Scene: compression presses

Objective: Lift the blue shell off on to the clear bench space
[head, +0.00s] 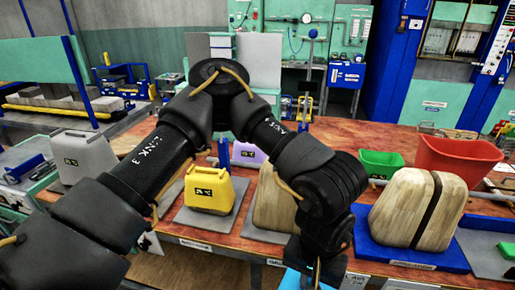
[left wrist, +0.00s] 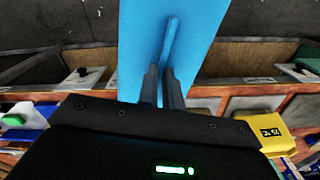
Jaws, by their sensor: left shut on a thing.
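The blue shell (left wrist: 142,40) fills the upper middle of the left wrist view, with a raised ridge running along it. My left gripper (left wrist: 167,75) is shut on that ridge. In the head view only a small part of the blue shell (head: 294,280) shows at the bottom edge, below my left wrist and in front of the bench (head: 228,244). My arm hides the fingertips and most of the shell there. Whether the shell touches anything below is not visible. My right gripper is not in view.
A yellow shell (head: 206,190), a grey shell (head: 84,155) and a purple shell (head: 248,153) stand on the bench. Wooden blocks (head: 410,210) stand at centre and right. Green (head: 380,163) and red (head: 455,160) bins are behind. Bare wood (head: 375,134) shows at the back.

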